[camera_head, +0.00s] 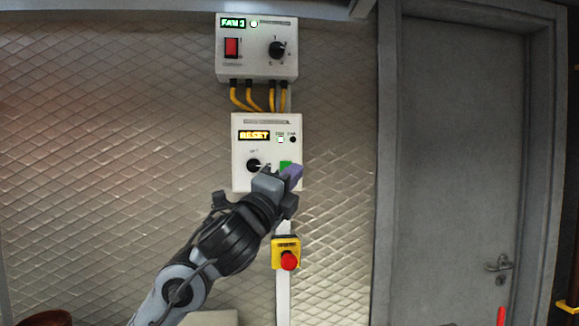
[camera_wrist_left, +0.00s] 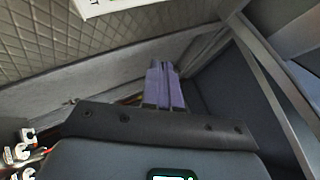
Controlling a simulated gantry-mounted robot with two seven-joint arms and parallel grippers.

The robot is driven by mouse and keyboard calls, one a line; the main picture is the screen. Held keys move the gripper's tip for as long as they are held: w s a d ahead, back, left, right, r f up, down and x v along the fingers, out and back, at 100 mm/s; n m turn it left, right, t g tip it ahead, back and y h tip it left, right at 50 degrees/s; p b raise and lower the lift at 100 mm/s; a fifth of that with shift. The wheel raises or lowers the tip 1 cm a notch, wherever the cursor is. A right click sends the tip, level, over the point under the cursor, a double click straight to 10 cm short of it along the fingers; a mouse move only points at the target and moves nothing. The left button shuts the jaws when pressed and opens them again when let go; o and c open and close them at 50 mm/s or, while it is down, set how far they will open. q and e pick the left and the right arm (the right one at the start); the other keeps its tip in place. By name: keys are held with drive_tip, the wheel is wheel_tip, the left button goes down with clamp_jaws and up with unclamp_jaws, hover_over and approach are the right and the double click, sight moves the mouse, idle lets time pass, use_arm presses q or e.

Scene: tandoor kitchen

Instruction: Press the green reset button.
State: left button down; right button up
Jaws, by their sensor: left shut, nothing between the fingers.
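The green button (camera_head: 285,166) is at the lower right of the white control box (camera_head: 240,178) on the wall, partly hidden by my gripper. The box's display (camera_head: 254,135) is lit with yellow text that looks like RESET. A black knob (camera_head: 253,165) is left of the button. My left gripper (camera_head: 294,171) is shut and empty, its purple fingers just below and right of the button; I cannot tell whether they touch it. In the left wrist view the shut fingers (camera_wrist_left: 165,84) point up, with the button out of sight. My right gripper is not in view.
A fan box (camera_head: 286,66) with a red switch (camera_head: 231,47) and knob is above, joined by yellow cables (camera_head: 240,97). A red emergency button (camera_head: 289,260) on a yellow housing is below. A grey door (camera_head: 459,150) is at the right.

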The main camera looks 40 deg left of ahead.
use_arm(q)
drive_tip(key=shift+w+a, duration=0.2)
drive_tip(key=shift+w, duration=0.1)
drive_tip(key=shift+s+f, duration=0.1)
drive_tip(key=w+a+p, duration=0.2)
drive_tip(key=w+a, duration=0.4)
drive_tip(key=shift+a, duration=0.25)
idle(0.4)
idle(0.5)
idle(0.9)
